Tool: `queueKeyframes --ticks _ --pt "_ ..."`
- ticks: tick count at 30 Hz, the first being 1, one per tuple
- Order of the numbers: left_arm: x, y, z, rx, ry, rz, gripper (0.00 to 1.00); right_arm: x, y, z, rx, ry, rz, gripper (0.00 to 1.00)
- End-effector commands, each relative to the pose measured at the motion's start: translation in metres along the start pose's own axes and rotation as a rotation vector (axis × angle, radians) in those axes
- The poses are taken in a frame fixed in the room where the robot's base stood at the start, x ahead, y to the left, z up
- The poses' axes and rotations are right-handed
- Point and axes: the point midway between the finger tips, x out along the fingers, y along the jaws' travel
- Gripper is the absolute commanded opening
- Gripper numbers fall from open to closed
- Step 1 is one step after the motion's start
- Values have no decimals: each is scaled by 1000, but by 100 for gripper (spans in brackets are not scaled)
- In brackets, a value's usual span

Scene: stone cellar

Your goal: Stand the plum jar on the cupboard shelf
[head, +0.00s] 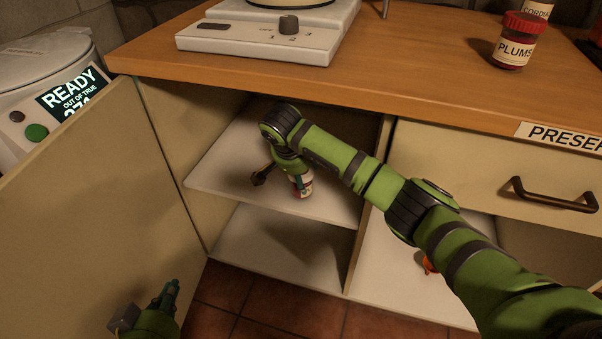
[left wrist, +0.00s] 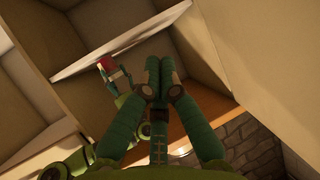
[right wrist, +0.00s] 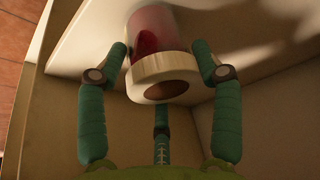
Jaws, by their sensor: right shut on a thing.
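A jar labelled PLUMS (head: 510,50), with a red lid, stands upright on the wooden counter at the upper right. My right gripper (head: 297,176) reaches into the open cupboard, shut on a red-and-pale jar (head: 303,191) over the upper shelf (head: 225,165). In the right wrist view this jar (right wrist: 152,38) has dark red contents and a cream band, between both fingers; no label is readable. I cannot tell whether it touches the shelf. My left gripper (left wrist: 160,62) looks shut and empty, its fingers together; in the head view it is low at the left, outside the cupboard.
The open cupboard door (head: 90,190) stands at the left. A lower compartment (head: 275,250) is clear. A drawer (head: 480,180) marked PRESER… and a small orange thing (head: 429,265) are at the right.

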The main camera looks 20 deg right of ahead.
Motion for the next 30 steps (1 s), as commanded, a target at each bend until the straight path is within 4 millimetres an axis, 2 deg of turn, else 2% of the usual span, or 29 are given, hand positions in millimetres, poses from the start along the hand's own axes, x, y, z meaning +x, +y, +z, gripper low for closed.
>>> queueKeyframes --ticks 5,6,7,8,21,29,30 --pt "0 1 -4 1 20 1 0 1 0 0 0 2 -1 7" --pt "0 1 -5 1 24 2 0 2 0 1 0 0 0 74" --pt "0 1 -5 1 24 2 0 2 0 1 0 0 0 86" --pt "0 1 -4 1 23 2 0 2 0 1 0 0 0 90" --pt "0 1 -3 1 10 2 0 -1 0 0 0 0 0 90" --pt "-11 -8 45 -16 -235 -14 0 -32 -1 -2 -1 3 -3 90" --pt "-15 -10 54 -19 -283 -17 0 -36 -1 5 -5 1 -2 90"
